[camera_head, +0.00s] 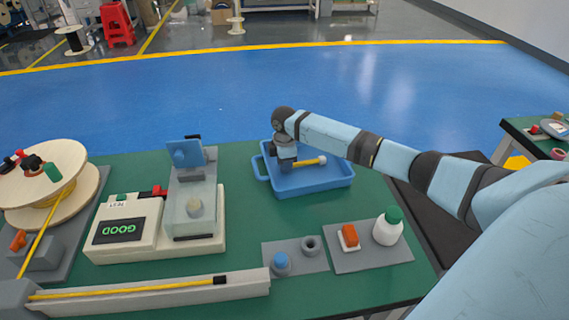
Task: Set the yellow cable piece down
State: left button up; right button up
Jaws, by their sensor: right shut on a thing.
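A short yellow cable piece (308,162) with a pale round end is over the blue tray (318,185). My right gripper (288,164) is shut on the cable piece at its left end. Its arm reaches in from the right. I cannot tell whether the cable piece touches the tray floor or hangs just above it. My left gripper is not in view.
A tester (125,230) reading "GOOD" stands left of the tray. A cable spool (50,170) is at far left, and a cable channel (150,297) lies along the front. A white bottle (388,228) with green cap stands front right.

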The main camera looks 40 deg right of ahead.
jog(key=shift+f, duration=0.1)
jog(key=o, duration=0.9)
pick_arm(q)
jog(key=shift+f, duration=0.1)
pick_arm(e)
jog(key=shift+o, duration=0.2)
pick_arm(q)
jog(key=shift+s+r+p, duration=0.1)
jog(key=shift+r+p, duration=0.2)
jog(key=shift+p, duration=0.4)
pick_arm(e)
notch_tip(320, 180, up, 12)
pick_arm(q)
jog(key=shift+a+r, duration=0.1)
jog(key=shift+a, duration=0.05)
pick_arm(e)
jog(key=shift+r, duration=0.2)
